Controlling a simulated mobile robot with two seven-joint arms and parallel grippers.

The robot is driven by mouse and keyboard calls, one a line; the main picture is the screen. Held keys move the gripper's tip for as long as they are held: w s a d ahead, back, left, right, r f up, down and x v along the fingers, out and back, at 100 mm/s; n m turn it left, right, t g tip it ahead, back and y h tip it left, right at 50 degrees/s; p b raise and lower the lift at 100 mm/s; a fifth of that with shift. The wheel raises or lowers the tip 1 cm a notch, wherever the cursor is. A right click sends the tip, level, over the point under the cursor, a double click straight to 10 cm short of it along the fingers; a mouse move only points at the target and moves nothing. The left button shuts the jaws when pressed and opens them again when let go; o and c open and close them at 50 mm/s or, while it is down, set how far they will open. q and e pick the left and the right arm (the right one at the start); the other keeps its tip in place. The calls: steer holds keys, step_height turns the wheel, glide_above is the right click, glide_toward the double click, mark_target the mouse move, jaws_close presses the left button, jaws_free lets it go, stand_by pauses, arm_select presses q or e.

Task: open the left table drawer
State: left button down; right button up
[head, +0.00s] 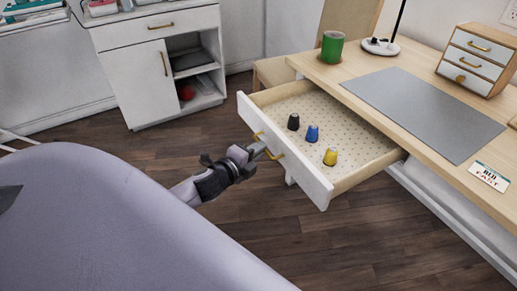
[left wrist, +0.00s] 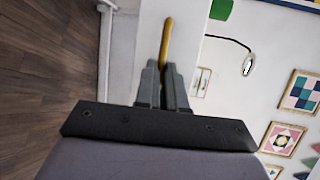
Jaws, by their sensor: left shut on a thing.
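The left table drawer (head: 284,153) is pulled out from the wooden table (head: 450,180). Its white front has a brass handle (head: 267,146). Inside, on a dotted lining, stand a black spool (head: 293,122), a blue spool (head: 312,134) and a yellow spool (head: 330,157). My left gripper (head: 262,150) is at the drawer front, shut on the handle. In the left wrist view the brass handle (left wrist: 167,40) runs up from between the two fingertips (left wrist: 163,72). My right gripper is not in view.
On the table are a green mug (head: 332,47), a grey mat (head: 422,110), a lamp base (head: 380,46), a small drawer box (head: 478,58) and a card (head: 489,177). A white cabinet (head: 137,74) with open shelves stands at the back left. The wooden floor (head: 255,225) below the drawer is clear.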

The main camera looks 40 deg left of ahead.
arm_select(q)
steer(key=c, duration=1.2)
jaws_free()
steer(key=shift+s+r+p, duration=0.15)
steer(key=shift+s+r, duration=0.1)
steer(key=shift+s, duration=0.95)
steer(key=shift+s+r+p, duration=0.1)
steer(key=shift+s+r, duration=0.1)
steer(key=shift+s, duration=0.95)
steer(key=shift+s+r+p, duration=0.15)
steer(key=shift+s+r, duration=0.1)
steer(key=shift+s, duration=0.95)
